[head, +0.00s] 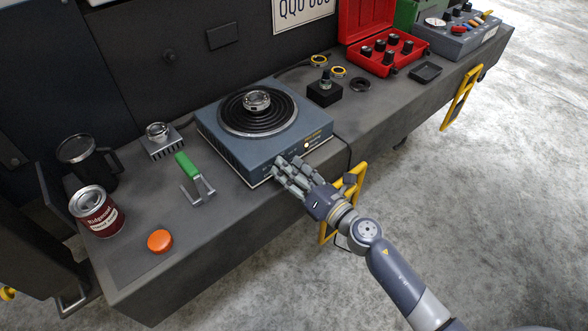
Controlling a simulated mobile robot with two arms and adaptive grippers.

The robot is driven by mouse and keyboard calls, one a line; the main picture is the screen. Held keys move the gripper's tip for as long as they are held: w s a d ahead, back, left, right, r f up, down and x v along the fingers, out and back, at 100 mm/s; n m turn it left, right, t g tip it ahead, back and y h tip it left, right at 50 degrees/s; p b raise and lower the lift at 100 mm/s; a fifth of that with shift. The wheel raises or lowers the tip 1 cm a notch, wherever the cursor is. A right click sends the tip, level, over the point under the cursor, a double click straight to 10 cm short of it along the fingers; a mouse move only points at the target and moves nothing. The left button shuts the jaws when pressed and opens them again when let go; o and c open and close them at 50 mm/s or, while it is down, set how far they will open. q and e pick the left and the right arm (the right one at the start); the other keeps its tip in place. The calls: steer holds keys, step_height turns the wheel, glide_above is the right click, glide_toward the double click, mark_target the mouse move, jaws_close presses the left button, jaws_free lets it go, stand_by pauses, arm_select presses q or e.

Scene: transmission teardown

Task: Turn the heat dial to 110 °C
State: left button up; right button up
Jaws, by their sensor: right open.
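A blue-grey hot plate (228,146) with a black coiled burner stands on the bench, and a metal ring-shaped part (257,101) sits on the coil. Its front panel faces the lower right and carries small print and a lit spot (307,145). My right gripper (279,167) is at the front panel, with its open fingers pointing at the left part of the panel. The heat dial is hidden behind the fingers, and I cannot tell whether they touch it. The dial's setting cannot be read. My left gripper is not in view.
A green-handled tool (188,165), an orange knob (160,241), a red can (97,210) and a dark mug (87,160) stand left of the hot plate. A red case (378,24), black block (324,92) and black tray (425,72) lie right. Yellow handles (461,97) stick out from the bench front.

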steer(key=shift+f, duration=0.1)
steer(key=shift+n+b, duration=0.4)
steer(key=shift+n, duration=0.4)
steer(key=n+b, duration=0.2)
steer(key=n, duration=0.3)
steer(key=shift+n, duration=0.3)
steer(key=b+v, duration=0.2)
steer(key=v, duration=0.8)
steer(key=d+f+m+g+h+p, duration=0.1)
steer(key=d+f+m+h+p, duration=0.65)
steer(key=m+p, duration=0.65)
steer(key=s+d+f+m+g+h+p, duration=0.2)
steer(key=s+d+f+m+g+p, duration=0.2)
steer(key=s+d+f+m+p, duration=0.3)
step_height(320, 180, down, 3)
steer(key=s+m+p, duration=0.1)
steer(key=s+m, duration=0.1)
steer(key=m, duration=0.3)
steer(key=shift+s+d, duration=0.3)
steer(key=shift+d, duration=0.1)
